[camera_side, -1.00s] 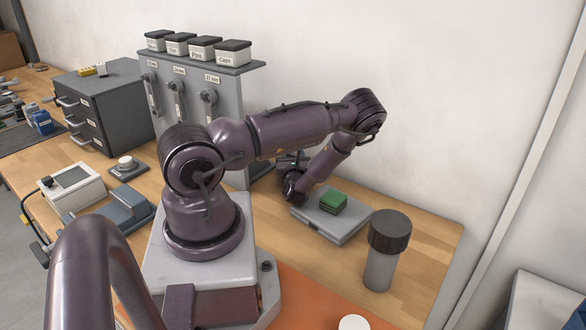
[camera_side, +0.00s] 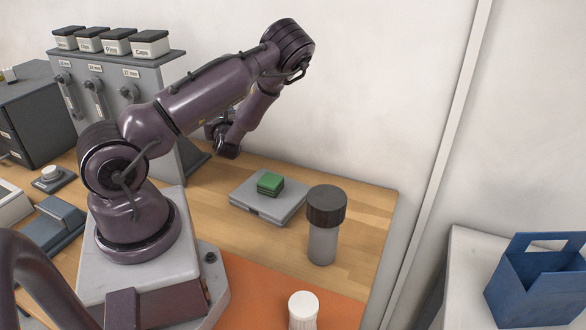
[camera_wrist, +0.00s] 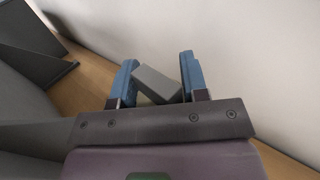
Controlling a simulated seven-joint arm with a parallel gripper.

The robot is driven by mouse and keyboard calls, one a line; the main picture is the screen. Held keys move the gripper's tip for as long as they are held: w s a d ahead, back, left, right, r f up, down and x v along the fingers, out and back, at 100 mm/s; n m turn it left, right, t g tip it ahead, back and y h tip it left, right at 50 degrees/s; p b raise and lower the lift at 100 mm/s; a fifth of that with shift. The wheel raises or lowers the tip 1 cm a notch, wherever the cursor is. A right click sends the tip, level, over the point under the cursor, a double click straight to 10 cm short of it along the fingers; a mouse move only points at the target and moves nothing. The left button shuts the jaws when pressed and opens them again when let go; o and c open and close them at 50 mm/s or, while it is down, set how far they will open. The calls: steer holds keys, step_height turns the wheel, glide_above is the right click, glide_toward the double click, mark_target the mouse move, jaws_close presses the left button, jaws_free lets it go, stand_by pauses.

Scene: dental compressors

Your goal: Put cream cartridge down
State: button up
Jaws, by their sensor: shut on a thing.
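My gripper (camera_wrist: 158,72) shows in the wrist view with two blue-padded fingers. They are shut on a small block, grey on its upper face with a pale cream patch low down, which I take for the cream cartridge (camera_wrist: 157,83). It sits tilted between the pads. A strip of wooden bench shows beyond the fingers; the gap beneath the cartridge cannot be judged. In the side view my wrist is beside the grey dispenser panel, left of the scale; the fingertips and cartridge are hidden behind my arm.
A white ribbed-cap container (camera_side: 303,311) is on the orange mat (camera_side: 250,290). The grey dispenser panel (camera_side: 160,85) rises left of my wrist. A wall bounds the back.

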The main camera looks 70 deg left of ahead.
steer(key=w+d+r+m+t, duration=0.1)
steer(key=w+d+t, duration=0.1)
steer(key=w+d, duration=0.2)
steer(key=w+d+r+m+t+h, duration=0.1)
steer(key=w+d+r+m+t, duration=0.1)
steer(key=w+d, duration=0.3)
steer(key=w+d+r+m+t+h, duration=0.1)
steer(key=w+d+r+t, duration=0.1)
steer(key=w+d, duration=0.3)
steer(key=shift+w+d+r+t, duration=0.15)
steer(key=shift+w+t, duration=0.1)
steer(key=shift+w, duration=0.95)
steer(key=shift+w+d+r+t, duration=0.1)
steer(key=shift+w+t, duration=0.15)
steer(key=shift+w, duration=0.9)
steer(key=w+d+r, duration=0.2)
steer(key=w+d, duration=0.1)
steer(key=d, duration=0.6)
steer(key=w+d+r, duration=0.2)
steer(key=w+d, duration=0.1)
steer(key=d, duration=0.6)
steer(key=shift+n+g+y, duration=0.3)
steer(key=shift+g, duration=0.6)
step_height(320, 180, down, 19)
steer(key=shift+s+f, duration=0.1)
steer(key=shift+f, duration=0.1)
steer(key=o, duration=0.9)
